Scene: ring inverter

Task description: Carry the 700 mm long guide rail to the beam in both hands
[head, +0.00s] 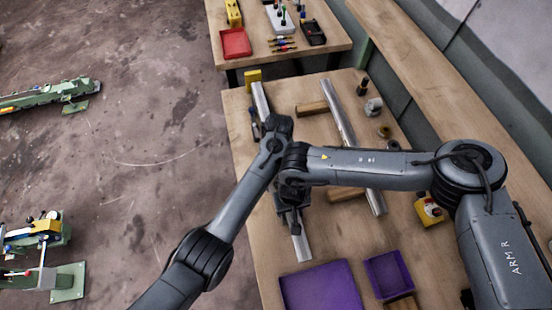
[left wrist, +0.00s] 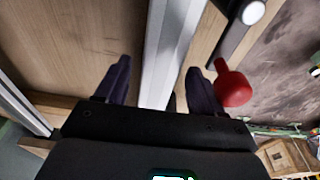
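A long silver rail (head: 301,245) lies lengthwise along the left part of the wooden workbench, its middle hidden under my arms. A second silver bar (head: 341,112) lies to its right, across wooden blocks; no label shows which is the guide rail or the beam. My left gripper (left wrist: 160,72) is open, its fingers on either side of the left rail (left wrist: 168,50), with visible gaps. In the head view it is hidden under my wrist. My right gripper (head: 291,200) is above the near part of the same rail; its fingertips are too small and dark to read.
A purple tray (head: 321,287) and a smaller purple bin (head: 388,273) stand at the near end. A yellow block (head: 253,80) is by the rail's far end. A red-ended object (left wrist: 232,88) lies close to my left gripper's right finger. Small parts line the bench's right side.

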